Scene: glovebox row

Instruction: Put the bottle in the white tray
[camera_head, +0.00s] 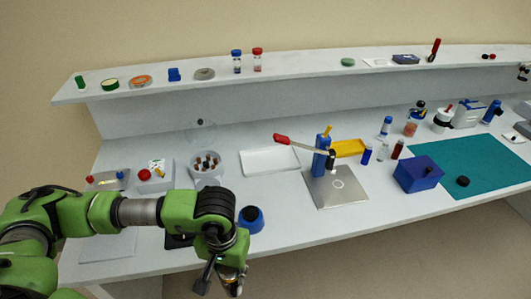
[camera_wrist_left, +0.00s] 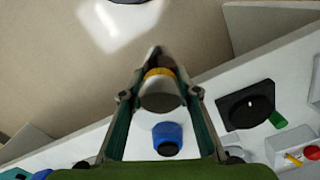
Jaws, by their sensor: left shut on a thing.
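The white tray (camera_head: 270,160) lies empty on the bench, left of the silver plate. My left gripper (camera_head: 232,284) is in front of the bench's front edge, low in the head view and away from the tray. In the left wrist view my left gripper (camera_wrist_left: 158,80) is shut on a small round-bodied thing, which seems to be the bottle (camera_wrist_left: 160,97). It has a yellow-orange band and a pale grey body. Its far end is hidden between the fingertips. My right gripper is not in view.
A blue cup-like thing (camera_head: 251,219) stands near the front edge beside my left arm. A round holder with vials (camera_head: 207,166) is left of the tray. A blue press with a red-handled lever (camera_head: 321,160) stands right of it. A shelf (camera_head: 300,63) runs behind.

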